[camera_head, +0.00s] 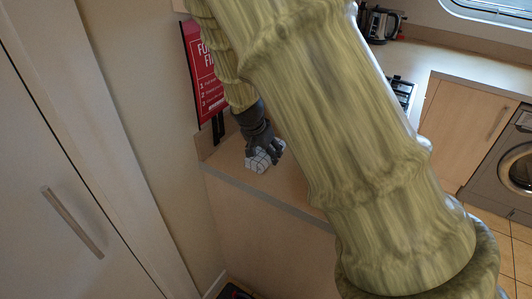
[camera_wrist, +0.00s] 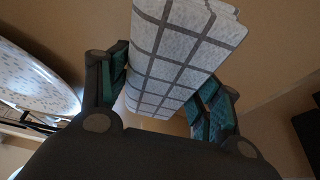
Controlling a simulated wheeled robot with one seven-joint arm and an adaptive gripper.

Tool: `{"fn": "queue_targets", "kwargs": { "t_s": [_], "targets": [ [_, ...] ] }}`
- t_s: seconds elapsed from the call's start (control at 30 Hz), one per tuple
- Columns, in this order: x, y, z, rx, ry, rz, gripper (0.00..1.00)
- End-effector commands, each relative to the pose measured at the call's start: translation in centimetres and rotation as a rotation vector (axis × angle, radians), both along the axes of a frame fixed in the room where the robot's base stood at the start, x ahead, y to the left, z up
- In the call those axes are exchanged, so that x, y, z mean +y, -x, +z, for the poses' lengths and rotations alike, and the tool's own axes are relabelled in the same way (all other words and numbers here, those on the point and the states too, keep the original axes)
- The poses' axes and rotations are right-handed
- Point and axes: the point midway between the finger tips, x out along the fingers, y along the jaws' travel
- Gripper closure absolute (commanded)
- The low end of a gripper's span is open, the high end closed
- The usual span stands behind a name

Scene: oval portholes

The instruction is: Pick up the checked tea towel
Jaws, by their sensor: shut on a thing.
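The checked tea towel (camera_wrist: 178,55) is white with grey lines and looks folded. In the wrist view it sits between the two fingers of my gripper (camera_wrist: 160,95), which are shut on it. In the head view the towel (camera_head: 261,160) shows as a small white checked bundle just under my dark gripper (camera_head: 266,146), at the counter's left end. My gripper hides part of it there. I cannot tell whether the towel still touches the counter.
The wooden counter (camera_head: 290,195) has a front edge below the towel. A kettle (camera_head: 379,24), a hob (camera_head: 402,90) and a washing machine (camera_head: 513,165) are to the right. A tall cupboard door (camera_head: 60,190) stands at left.

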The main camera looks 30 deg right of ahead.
Motion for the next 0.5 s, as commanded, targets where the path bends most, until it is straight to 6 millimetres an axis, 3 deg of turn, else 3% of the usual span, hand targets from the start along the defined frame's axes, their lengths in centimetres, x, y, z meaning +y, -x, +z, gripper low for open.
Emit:
{"fn": "queue_targets", "kwargs": {
  "t_s": [0.37, 0.5],
  "targets": [
    [0.0, -0.1, 3.2, -0.004, -0.001, -0.001, 0.6],
    [0.1, 2.4, 3.3, 0.0, 0.0, -0.001, 0.6]
  ]
}}
